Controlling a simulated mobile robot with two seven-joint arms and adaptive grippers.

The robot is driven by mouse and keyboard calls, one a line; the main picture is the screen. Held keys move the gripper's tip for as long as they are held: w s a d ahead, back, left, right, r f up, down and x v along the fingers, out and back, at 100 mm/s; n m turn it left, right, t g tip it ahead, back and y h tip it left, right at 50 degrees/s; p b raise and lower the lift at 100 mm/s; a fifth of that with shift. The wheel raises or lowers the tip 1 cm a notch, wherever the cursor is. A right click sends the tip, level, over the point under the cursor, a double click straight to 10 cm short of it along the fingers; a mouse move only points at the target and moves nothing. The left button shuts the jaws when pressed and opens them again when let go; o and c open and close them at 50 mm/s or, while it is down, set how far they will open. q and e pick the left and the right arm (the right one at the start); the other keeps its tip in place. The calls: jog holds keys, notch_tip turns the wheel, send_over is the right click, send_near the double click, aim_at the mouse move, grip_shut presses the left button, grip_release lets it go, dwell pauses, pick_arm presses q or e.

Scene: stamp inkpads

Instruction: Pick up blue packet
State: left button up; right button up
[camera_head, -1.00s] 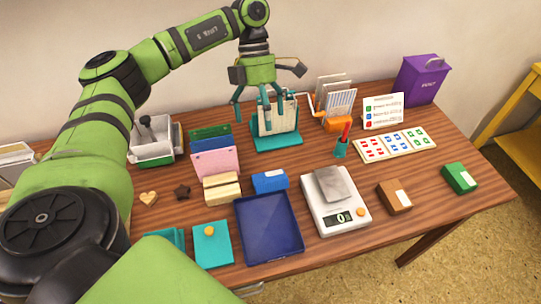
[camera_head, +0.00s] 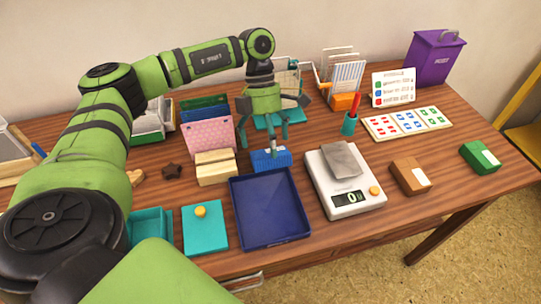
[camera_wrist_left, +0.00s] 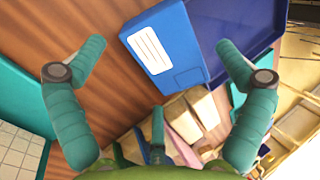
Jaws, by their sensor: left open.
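The blue packet (camera_head: 268,162) lies on the wooden table just behind the dark blue tray (camera_head: 308,232), right of the cream wooden blocks. In the left wrist view the blue packet (camera_wrist_left: 168,48), with a white lined label, shows between and beyond the fingers. My left gripper (camera_head: 264,140) is above the packet, fingers pointing down; its fingers partly cover the packet in the head view. The left wrist view shows the gripper (camera_wrist_left: 157,75) with its fingers spread apart and nothing between them. My right gripper is not in view.
Cream blocks (camera_head: 215,167) stand left of the packet, with a pink folder (camera_head: 208,133) behind. A scale (camera_head: 345,197) stands right of the tray. Brown (camera_head: 410,176) and green (camera_head: 479,157) boxes lie farther right. A red pen stands in a teal cup (camera_head: 349,124).

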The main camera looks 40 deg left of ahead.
pick_arm(q)
jog(key=shift+x, duration=0.9)
jog(key=shift+c, duration=0.4)
jog(key=c, duration=1.1)
